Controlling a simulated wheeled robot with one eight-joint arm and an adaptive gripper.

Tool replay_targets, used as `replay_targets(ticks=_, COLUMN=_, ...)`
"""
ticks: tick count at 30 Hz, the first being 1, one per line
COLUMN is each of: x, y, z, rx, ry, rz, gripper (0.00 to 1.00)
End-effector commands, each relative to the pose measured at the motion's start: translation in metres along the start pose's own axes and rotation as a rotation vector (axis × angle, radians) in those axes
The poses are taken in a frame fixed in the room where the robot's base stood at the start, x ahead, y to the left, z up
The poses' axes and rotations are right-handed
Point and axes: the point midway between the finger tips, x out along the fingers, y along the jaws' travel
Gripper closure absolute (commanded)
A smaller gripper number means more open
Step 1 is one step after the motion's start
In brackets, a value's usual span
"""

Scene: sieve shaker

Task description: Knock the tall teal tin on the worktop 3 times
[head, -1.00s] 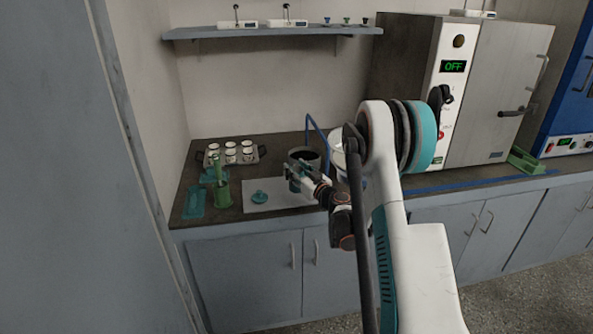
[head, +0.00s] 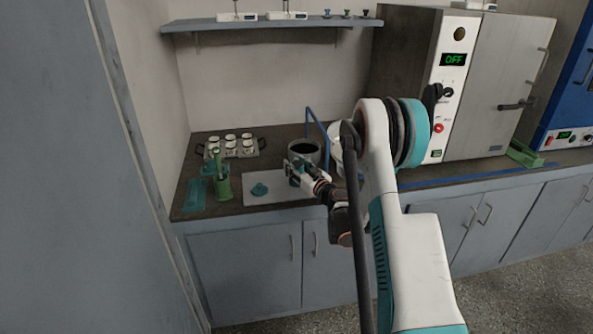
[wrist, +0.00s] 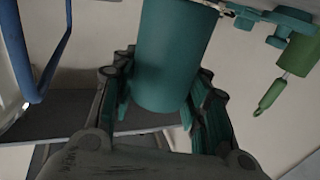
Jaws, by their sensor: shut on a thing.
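The teal tin (wrist: 172,55) is upright-looking and fills the middle of the wrist view, between my fingers. My gripper (head: 296,172) is shut on it, with a finger on each side. In the head view only a small teal part of the tin (head: 294,182) shows under the fingers, above the right part of a white mat (head: 268,200) on the worktop (head: 205,212). I cannot tell whether the tin's base touches the mat.
A green holder (head: 222,188) stands left of the mat. A tray of cups (head: 262,147) is farther back.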

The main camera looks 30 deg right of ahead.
Motion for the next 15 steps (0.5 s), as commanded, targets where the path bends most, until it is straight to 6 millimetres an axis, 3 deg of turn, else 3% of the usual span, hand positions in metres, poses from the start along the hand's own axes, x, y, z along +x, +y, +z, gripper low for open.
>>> replay_targets(ticks=4, x=0.0, y=0.0, z=-0.013, rx=0.001, ry=0.0, rz=0.0, gripper=1.0)
replay_targets(ticks=11, x=0.0, y=0.0, z=-0.012, rx=0.001, ry=0.001, rz=0.0, gripper=1.0)
replay_targets(ticks=15, x=0.0, y=0.0, z=0.001, rx=0.001, ry=0.001, rz=0.0, gripper=1.0)
